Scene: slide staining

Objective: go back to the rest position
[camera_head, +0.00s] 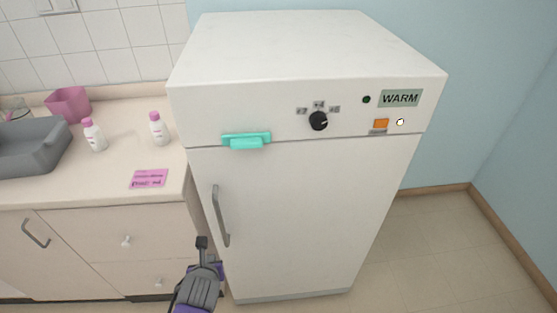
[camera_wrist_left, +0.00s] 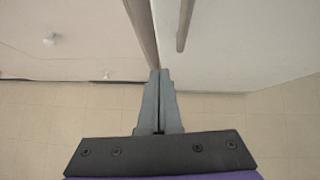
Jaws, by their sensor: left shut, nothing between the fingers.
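My left gripper (camera_head: 203,243) is low in front of the white warming cabinet, near the gap between it and the counter drawers. In the left wrist view the gripper (camera_wrist_left: 159,75) has its fingers together with nothing between them. The cabinet door (camera_head: 300,210) is shut. Its grey vertical handle (camera_head: 220,215) is just above and to the right of the gripper, apart from it; the handle also shows in the left wrist view (camera_wrist_left: 184,25). My right gripper is not in view.
The counter (camera_head: 90,185) at the left holds a grey tray (camera_head: 35,150), two white bottles with pink caps (camera_head: 95,136) (camera_head: 159,129), a pink container (camera_head: 69,104) and a pink label (camera_head: 149,179). Drawers with knobs (camera_head: 126,241) are below. The floor (camera_head: 430,250) at the right is clear.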

